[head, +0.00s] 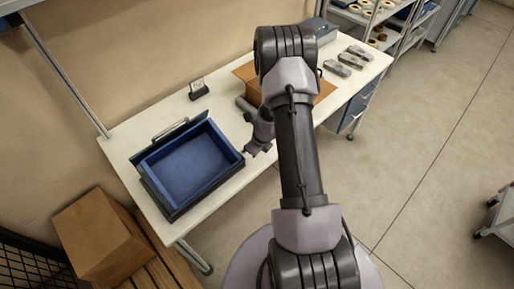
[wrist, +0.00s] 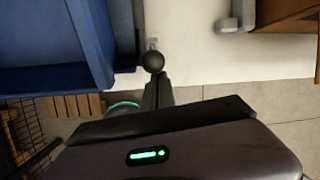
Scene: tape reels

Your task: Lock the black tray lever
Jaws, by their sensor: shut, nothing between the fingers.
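The black tray (head: 168,208) with a blue inside stands on the white table's left part. In the wrist view its blue inner wall (wrist: 60,80) and dark outer side fill the upper left. The lever's round black knob (wrist: 153,61) shows beside the tray's dark side, on a short light stem. My gripper (wrist: 158,80) is shut and empty, its fingertips right at the knob; I cannot tell whether they touch. In the head view my gripper (head: 252,150) is just right of the tray's right side, and the lever cannot be made out there.
A cardboard box (head: 246,74) stands behind my arm on the white table (head: 222,103). A small stand (head: 198,88) is behind the tray. Grey blocks (head: 350,62) lie at the table's far right. A large carton (head: 100,235) sits below left.

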